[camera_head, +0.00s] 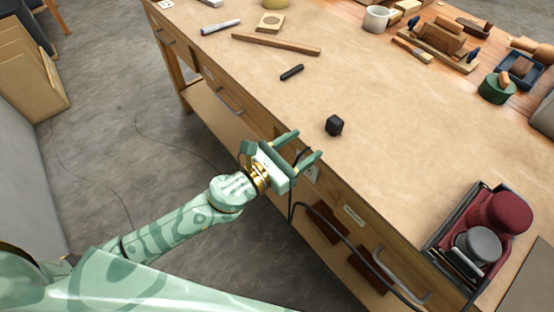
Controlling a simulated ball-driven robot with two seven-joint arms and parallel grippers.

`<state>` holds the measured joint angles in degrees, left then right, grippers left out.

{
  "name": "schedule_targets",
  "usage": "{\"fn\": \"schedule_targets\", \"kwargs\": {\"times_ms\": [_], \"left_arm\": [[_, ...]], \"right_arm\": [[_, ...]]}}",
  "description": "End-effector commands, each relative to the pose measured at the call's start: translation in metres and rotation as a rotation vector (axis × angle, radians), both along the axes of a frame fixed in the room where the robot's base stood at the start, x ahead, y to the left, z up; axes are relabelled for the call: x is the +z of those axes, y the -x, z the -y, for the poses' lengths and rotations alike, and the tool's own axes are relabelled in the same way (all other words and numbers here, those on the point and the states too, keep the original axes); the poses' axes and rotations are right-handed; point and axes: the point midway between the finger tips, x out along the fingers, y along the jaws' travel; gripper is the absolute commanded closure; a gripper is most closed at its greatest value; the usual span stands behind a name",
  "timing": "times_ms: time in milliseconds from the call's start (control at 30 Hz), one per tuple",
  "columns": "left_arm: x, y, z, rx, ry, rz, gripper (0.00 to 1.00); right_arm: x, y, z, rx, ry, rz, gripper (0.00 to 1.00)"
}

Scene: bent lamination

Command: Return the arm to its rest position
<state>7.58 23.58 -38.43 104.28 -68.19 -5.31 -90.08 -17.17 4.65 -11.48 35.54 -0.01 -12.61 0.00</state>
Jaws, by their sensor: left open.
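My left arm comes in from the lower left in pale green. My left gripper (305,144) is open, with its two fingers apart and nothing between them. It is at the front edge of the workbench (390,150), over the drawer fronts. My right gripper is not in view.
A tray (437,243) with a maroon roll and a grey round piece sits at the bench's right front. A black cable (345,238) hangs along the front. A wooden strip (276,44), a black stick (292,72) and several tools lie farther back.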

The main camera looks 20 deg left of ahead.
Motion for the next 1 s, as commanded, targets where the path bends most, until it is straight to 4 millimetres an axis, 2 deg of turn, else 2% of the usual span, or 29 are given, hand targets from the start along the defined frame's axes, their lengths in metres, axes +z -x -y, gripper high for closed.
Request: {"fn": "schedule_targets", "kwargs": {"times_ms": [100,300,567,667,700,767,867,900,933,1000], "left_arm": [[-0.005,0.026,-0.018,0.000,0.001,-0.006,0.43],[-0.004,0.052,-0.038,0.001,0.000,-0.004,0.43],[0.000,0.060,-0.044,0.000,0.010,-0.006,0.43],[0.000,0.060,-0.045,0.005,0.097,-0.069,0.43],[-0.005,0.058,-0.047,0.015,0.181,-0.142,0.43],[-0.040,0.052,-0.062,0.074,0.339,-0.335,0.43],[-0.117,0.044,-0.102,0.268,0.640,-0.668,0.43],[-0.150,0.046,-0.119,0.367,0.765,-0.787,0.43],[-0.174,0.050,-0.133,0.446,0.860,-0.867,0.43],[-0.230,0.068,-0.162,0.639,1.076,-1.024,0.43]], "right_arm": [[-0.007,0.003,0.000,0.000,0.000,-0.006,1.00],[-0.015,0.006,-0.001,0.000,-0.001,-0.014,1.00],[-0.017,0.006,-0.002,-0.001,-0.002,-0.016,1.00],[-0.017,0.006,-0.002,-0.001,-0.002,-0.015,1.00],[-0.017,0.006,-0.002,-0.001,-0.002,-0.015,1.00],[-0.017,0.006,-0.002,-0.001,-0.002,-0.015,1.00],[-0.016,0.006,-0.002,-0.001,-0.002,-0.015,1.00],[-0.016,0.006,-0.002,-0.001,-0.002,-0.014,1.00],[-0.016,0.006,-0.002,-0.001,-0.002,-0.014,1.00],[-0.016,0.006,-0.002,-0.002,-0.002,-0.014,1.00]]}}
